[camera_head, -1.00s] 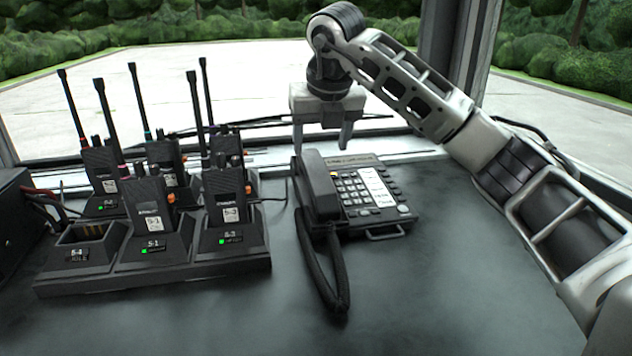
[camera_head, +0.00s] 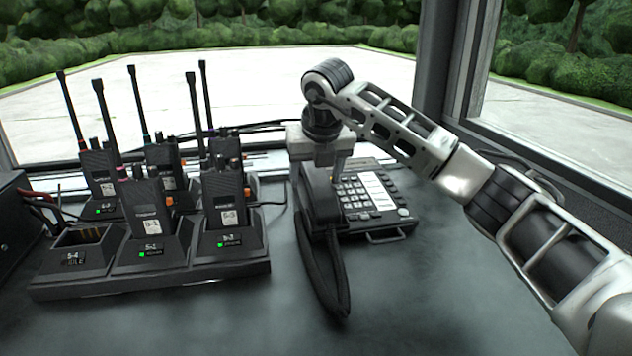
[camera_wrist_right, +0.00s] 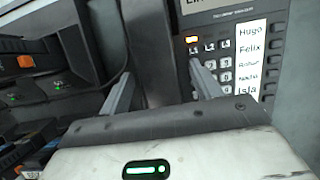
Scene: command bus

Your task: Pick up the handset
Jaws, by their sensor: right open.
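The black handset (camera_head: 322,207) lies in its cradle along the left side of the black desk phone (camera_head: 385,222). Its coiled cord loops down the front onto the desk. My right gripper (camera_head: 318,172) is low over the far part of the handset, pointing down. In the right wrist view the gripper (camera_wrist_right: 162,92) is open, with one finger on each side of the handset (camera_wrist_right: 150,50). The right finger is over the phone's keypad edge. Whether the fingers touch the handset I cannot tell. My left gripper is not in view.
A black charging rack (camera_head: 150,278) with several two-way radios stands left of the phone, antennas upright. Its front-left slot is empty. A window frame (camera_head: 450,75) rises behind. The dark desk (camera_head: 440,300) is clear in front and to the right.

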